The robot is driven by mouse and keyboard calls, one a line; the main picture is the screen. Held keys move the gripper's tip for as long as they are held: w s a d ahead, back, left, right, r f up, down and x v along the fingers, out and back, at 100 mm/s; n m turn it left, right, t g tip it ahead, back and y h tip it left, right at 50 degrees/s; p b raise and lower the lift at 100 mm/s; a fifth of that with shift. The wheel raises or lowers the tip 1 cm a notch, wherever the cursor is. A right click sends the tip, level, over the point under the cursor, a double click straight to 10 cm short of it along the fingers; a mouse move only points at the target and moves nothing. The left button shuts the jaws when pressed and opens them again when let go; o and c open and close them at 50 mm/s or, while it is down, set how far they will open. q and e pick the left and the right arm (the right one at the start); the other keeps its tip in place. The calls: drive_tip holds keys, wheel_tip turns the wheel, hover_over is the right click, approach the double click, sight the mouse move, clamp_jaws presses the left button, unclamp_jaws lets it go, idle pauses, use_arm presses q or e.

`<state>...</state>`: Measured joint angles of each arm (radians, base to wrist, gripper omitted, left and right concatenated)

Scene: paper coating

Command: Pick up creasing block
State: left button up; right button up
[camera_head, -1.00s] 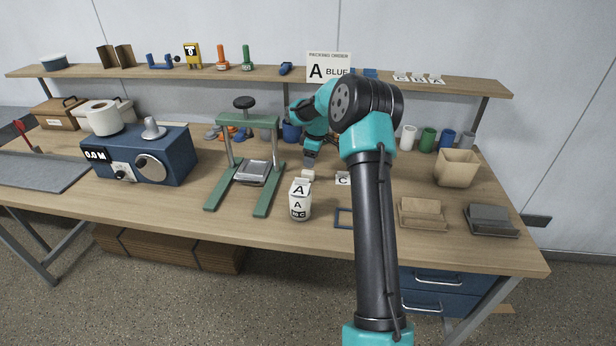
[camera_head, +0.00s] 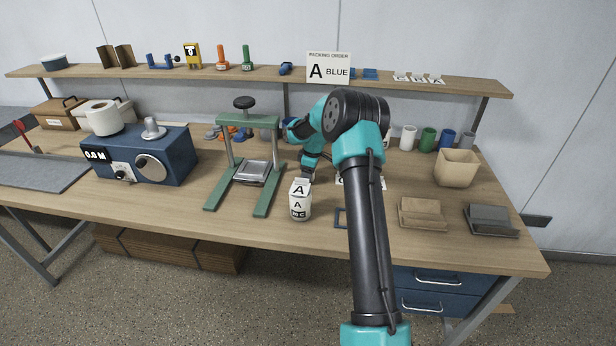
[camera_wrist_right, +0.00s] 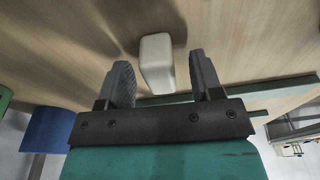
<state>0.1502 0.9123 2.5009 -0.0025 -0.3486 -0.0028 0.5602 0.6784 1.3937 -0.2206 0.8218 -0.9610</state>
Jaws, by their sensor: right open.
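The creasing block (camera_wrist_right: 157,65) appears to be the small white block with rounded edges on the wooden table. In the right wrist view it shows between my two open fingers, with a gap on each side. My right gripper (camera_head: 306,179) points down at the table, just behind the white cup (camera_head: 299,204) marked A. Its fingers also show large in the right wrist view (camera_wrist_right: 160,66). In the head view the block is hidden by the gripper and the cup. My left gripper is not in view.
The green press frame (camera_head: 223,172) stands close on the left of my right gripper. A tan bin (camera_head: 456,170) and two holders (camera_head: 424,214) stand further right.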

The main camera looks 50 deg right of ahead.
drive_tip(key=shift+f, duration=0.4)
drive_tip(key=c, duration=0.9)
